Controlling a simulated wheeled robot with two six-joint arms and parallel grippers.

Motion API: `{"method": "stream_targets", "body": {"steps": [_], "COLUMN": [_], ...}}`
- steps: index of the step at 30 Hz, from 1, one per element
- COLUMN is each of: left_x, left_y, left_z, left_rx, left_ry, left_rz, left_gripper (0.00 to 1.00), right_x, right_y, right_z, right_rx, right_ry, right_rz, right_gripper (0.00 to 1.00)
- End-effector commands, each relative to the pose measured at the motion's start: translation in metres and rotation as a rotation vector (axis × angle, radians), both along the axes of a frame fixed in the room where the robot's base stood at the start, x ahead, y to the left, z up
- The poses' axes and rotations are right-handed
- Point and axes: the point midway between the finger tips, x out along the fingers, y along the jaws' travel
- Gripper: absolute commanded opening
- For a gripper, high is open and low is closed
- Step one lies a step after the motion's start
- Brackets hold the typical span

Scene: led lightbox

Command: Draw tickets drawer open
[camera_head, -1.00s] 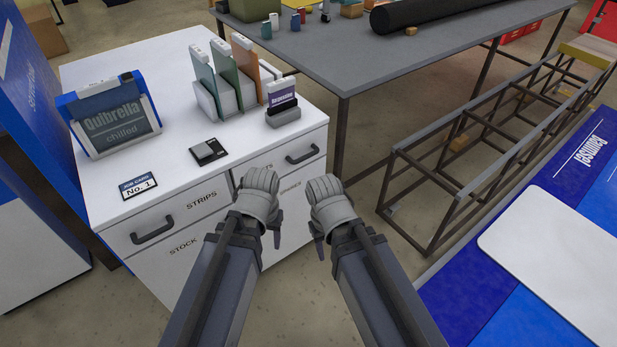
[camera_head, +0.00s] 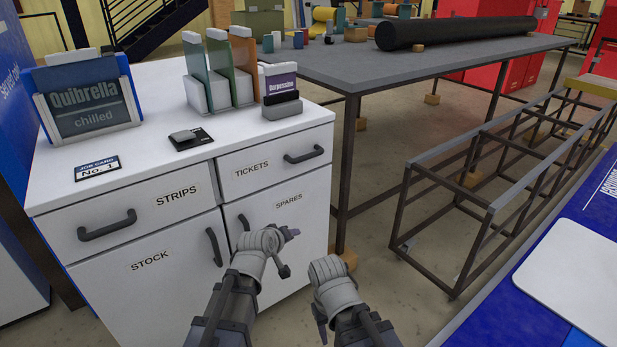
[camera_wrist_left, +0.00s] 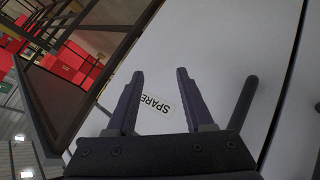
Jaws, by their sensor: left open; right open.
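The tickets drawer (camera_head: 265,167) is the white upper right front of the cabinet, and it sits shut. Its dark bar handle (camera_head: 304,155) is in plain sight, with nothing touching it. My left gripper (camera_head: 287,252) is below the drawer, in front of the SPARES door (camera_head: 300,222), fingers pointing right. In the left wrist view its two fingers (camera_wrist_left: 160,74) are apart and empty, with the SPARES label (camera_wrist_left: 157,102) seen beyond them. My right gripper (camera_head: 322,312) is to the right of the left one, lower and clear of the cabinet; its fingers show only in part.
The STRIPS drawer (camera_head: 160,218) is at the left, above the STOCK door (camera_head: 150,285). Upright folders, a card holder (camera_head: 282,106) and a Quibrella sign (camera_head: 88,105) stand on top. A grey table (camera_head: 400,68) and a metal frame (camera_head: 490,190) stand at the right.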

Motion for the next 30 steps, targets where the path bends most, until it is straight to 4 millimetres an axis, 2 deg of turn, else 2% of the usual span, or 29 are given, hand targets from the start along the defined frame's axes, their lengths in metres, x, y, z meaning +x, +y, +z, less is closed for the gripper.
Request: {"method": "stream_targets", "body": {"steps": [1, 3, 6, 9, 12, 15, 18, 25, 30], "left_x": [0.02, 0.041, 0.062, 0.074, 0.078, 0.08, 0.08, 0.084, 0.099], "left_y": [-0.013, -0.026, -0.039, -0.046, -0.048, -0.047, -0.046, -0.046, -0.049], "left_z": [0.013, 0.042, 0.083, 0.118, 0.142, 0.156, 0.162, 0.163, 0.166], "left_rx": [-0.087, -0.226, -0.422, -0.594, -0.72, -0.798, -0.833, -0.836, -0.835], "left_ry": [-0.079, -0.194, -0.338, -0.45, -0.528, -0.576, -0.596, -0.601, -0.6], "left_rz": [0.042, 0.107, 0.187, 0.247, 0.288, 0.313, 0.323, 0.324, 0.323], "left_gripper": [0.52, 0.52, 0.52, 0.52, 0.52, 0.52, 0.52, 0.52, 0.52], "right_x": [0.0, 0.0, 0.0, 0.0, 0.0, 0.0, 0.0, 0.0, 0.0], "right_y": [0.0, 0.0, 0.0, 0.0, 0.0, 0.0, 0.0, 0.0, 0.0], "right_z": [-0.005, -0.006, -0.006, -0.005, -0.005, -0.005, -0.005, -0.005, -0.002], "right_rx": [0.0, 0.0, 0.0, 0.0, 0.0, 0.0, 0.0, 0.0, 0.0], "right_ry": [0.0, 0.0, 0.0, 0.0, 0.0, 0.0, 0.0, 0.0, 0.0], "right_rz": [0.0, 0.0, 0.0, 0.0, 0.0, 0.0, 0.0, 0.0, 0.001], "right_gripper": [0.5, 0.5, 0.5, 0.5, 0.5, 0.5, 0.5, 0.5, 0.5]}}
